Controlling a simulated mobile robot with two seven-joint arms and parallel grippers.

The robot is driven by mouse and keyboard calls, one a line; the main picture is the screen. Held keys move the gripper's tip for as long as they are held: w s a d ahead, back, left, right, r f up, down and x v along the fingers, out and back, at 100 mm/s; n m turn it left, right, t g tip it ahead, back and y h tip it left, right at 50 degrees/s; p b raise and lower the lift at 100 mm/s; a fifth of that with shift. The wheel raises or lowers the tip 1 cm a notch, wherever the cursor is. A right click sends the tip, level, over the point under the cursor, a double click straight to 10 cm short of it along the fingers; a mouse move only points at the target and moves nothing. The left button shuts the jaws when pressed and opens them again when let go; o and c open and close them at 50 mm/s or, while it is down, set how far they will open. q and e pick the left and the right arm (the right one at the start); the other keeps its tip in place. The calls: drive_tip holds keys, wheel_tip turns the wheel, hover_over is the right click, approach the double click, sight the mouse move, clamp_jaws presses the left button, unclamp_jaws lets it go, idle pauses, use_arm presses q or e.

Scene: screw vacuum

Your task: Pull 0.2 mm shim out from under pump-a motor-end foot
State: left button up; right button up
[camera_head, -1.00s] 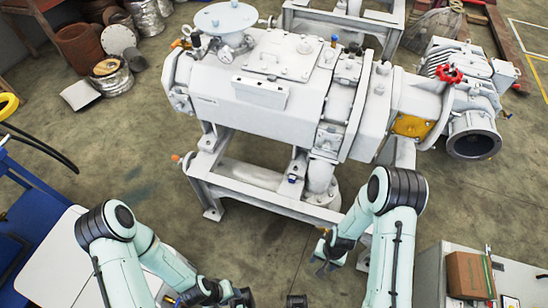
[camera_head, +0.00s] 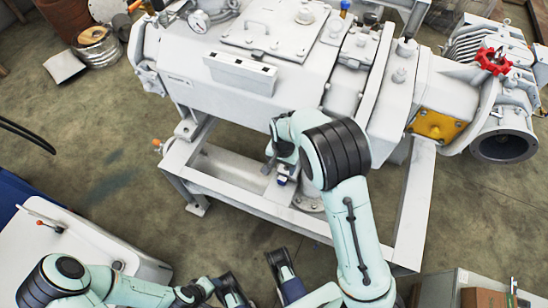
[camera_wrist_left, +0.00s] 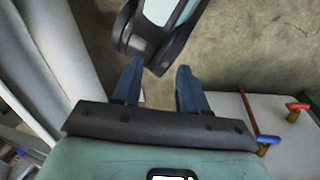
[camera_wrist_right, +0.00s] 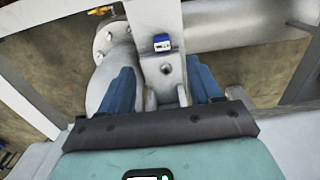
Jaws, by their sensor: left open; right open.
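The large white pump (camera_head: 250,60) sits on a white frame (camera_head: 270,205). My right gripper (camera_head: 276,166), partly hidden by its own wrist in the head view, is at the near side of the pump. In the right wrist view its open fingers (camera_wrist_right: 165,85) straddle a light grey upright piece with a hole, with nothing gripped. A small blue and white item (camera_wrist_right: 162,43) sits on that piece beyond the fingertips; it also shows in the head view (camera_head: 282,179). I cannot make out a thin shim. My left gripper (camera_wrist_left: 157,82) is open and empty, low at the front.
A rounded pipe flange (camera_wrist_right: 105,40) is close to the left right-gripper finger. A white-topped cart (camera_head: 70,260) stands at left, and a grey cabinet (camera_head: 450,290) at lower right. My right arm's link is near the left fingers.

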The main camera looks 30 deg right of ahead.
sight(281, 182)
wheel_tip(281, 182, down, 12)
drive_tip(key=b, duration=0.4)
drive_tip(key=shift+f, duration=0.15)
drive_tip(key=shift+w+f, duration=0.1)
drive_tip(key=shift+f, duration=0.35)
use_arm(q)
drive_tip(key=w+a+f+t+y, duration=0.1)
drive_tip(key=w+a+f+t, duration=0.1)
drive_tip(key=w+f, duration=0.3)
drive_tip(key=shift+w+a+f+n, duration=0.2)
drive_tip(key=shift+w+a+n, duration=0.1)
drive_tip(key=shift+w+a, duration=0.4)
drive_tip(key=shift+s+a, duration=0.1)
drive_tip(key=shift+s, duration=0.05)
use_arm(e)
drive_tip(key=c, duration=1)
drive_tip(key=shift+a, duration=0.1)
drive_tip(key=shift+c, duration=0.3)
